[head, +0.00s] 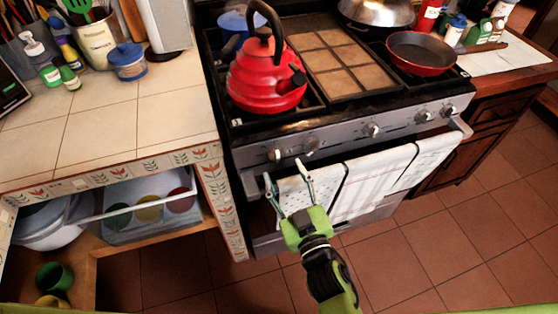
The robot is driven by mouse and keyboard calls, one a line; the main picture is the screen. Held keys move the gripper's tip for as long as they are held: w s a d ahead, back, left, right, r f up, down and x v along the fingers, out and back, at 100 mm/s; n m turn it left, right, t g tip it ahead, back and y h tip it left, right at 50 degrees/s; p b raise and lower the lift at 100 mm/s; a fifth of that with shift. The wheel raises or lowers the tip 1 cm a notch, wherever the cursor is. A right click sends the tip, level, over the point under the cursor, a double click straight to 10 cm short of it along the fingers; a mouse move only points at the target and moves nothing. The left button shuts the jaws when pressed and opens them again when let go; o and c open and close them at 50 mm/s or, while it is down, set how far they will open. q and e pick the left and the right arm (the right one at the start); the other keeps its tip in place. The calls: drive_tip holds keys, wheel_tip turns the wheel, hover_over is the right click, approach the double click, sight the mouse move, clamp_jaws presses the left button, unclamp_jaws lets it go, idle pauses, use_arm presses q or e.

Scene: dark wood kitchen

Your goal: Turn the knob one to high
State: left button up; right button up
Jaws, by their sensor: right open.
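The leftmost knob (275,155) and a second knob (311,144) sit on the left, with another knob (372,130) near the middle and more to the right. Which one is knob one is not marked legibly. My right gripper (286,174) is open and empty, its fingers pointing up at the panel. Its fingertips are just below the two left knobs, and I cannot tell whether they touch anything. My left gripper is not in view.
Towels (375,177) hang on the oven handle beside my right gripper. A red kettle (266,78) and a red pan (420,54) stand on the stove. A tiled counter (110,120) is at left. The floor in front is clear.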

sight(278, 160)
drive_tip(key=x, duration=0.5)
drive_tip(key=c, duration=1.1)
